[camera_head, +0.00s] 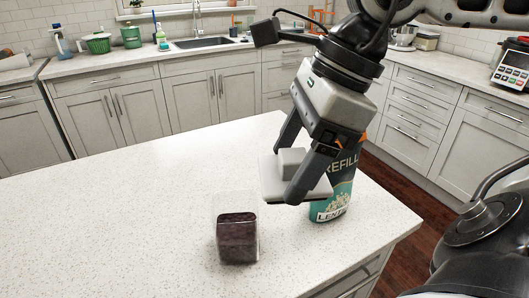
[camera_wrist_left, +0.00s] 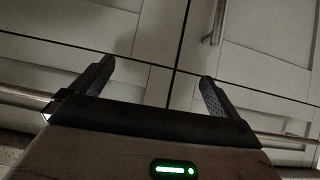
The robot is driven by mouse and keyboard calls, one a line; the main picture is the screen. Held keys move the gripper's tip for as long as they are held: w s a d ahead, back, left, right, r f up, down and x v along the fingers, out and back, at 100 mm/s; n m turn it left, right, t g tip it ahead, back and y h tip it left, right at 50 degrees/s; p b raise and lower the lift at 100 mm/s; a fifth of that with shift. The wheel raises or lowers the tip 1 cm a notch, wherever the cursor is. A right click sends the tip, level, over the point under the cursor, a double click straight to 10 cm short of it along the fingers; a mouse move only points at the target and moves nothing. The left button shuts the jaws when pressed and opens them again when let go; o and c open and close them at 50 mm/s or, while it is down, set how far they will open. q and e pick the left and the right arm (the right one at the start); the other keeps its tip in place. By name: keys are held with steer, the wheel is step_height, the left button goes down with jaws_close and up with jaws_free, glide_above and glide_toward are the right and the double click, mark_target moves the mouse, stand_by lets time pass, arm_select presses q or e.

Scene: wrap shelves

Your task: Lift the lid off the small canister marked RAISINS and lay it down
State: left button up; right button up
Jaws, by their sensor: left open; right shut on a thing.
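A small clear square canister (camera_head: 237,240) filled with dark contents, likely the raisins, stands upright and open-topped on the white speckled island counter. No RAISINS lettering is readable on it from here. My right gripper (camera_head: 288,172) is shut on the pale square lid (camera_head: 270,185), gripping its raised block-shaped knob. The lid is apart from the canister, held above and to its right, in front of a teal refill pouch. My left gripper (camera_wrist_left: 157,72) shows only in the left wrist view, open and empty, facing grey cabinet fronts.
The teal pouch (camera_head: 335,190) marked REFILL stands close behind the lid, partly hidden by my right gripper. The island counter (camera_head: 120,220) is bare to the left of the canister. Its right edge lies just beyond the pouch.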

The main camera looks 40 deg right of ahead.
steer(key=shift+s+d+r, duration=0.1)
steer(key=shift+s+r, duration=0.1)
steer(key=shift+s, duration=0.25)
steer(key=shift+s+d+r, duration=0.1)
steer(key=shift+s+r, duration=0.05)
steer(key=shift+s, duration=0.25)
steer(key=shift+s+r, duration=0.35)
steer(key=shift+s, duration=0.3)
steer(key=shift+r+p, duration=1)
steer(key=shift+r, duration=0.75)
steer(key=shift+s+d+f, duration=0.15)
